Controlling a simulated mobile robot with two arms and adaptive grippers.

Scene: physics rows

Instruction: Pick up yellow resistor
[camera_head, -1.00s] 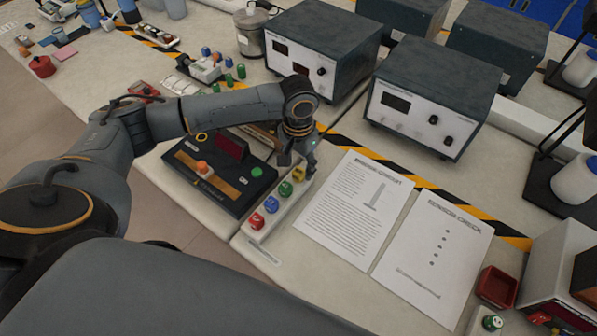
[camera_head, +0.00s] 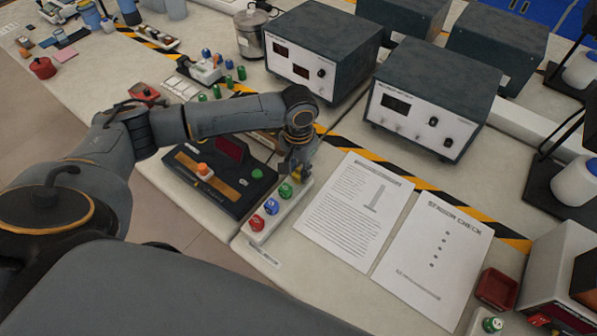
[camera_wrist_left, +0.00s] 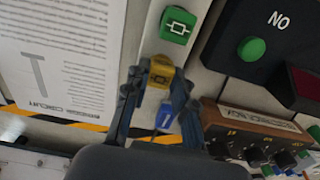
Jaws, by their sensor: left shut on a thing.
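The yellow resistor (camera_wrist_left: 161,72) is a small yellow block with a black resistor symbol. In the left wrist view it sits between the fingertips of my left gripper (camera_wrist_left: 158,84), which is shut on it. In the head view my left gripper (camera_head: 296,170) is over the far end of a white component strip (camera_head: 264,236) and hides most of the yellow block. I cannot tell whether the block is clear of the strip. A green block (camera_head: 286,191), a blue block (camera_head: 271,206) and a red block (camera_head: 257,222) stand along the strip. My right gripper is not in view.
A black panel (camera_head: 215,204) with buttons lies left of the strip. Printed sheets (camera_head: 350,222) lie to its right. Grey instruments (camera_head: 425,95) stand behind. In the wrist view another blue piece (camera_wrist_left: 167,115) shows between the fingers, and a knobbed box (camera_wrist_left: 262,127) is close beside them.

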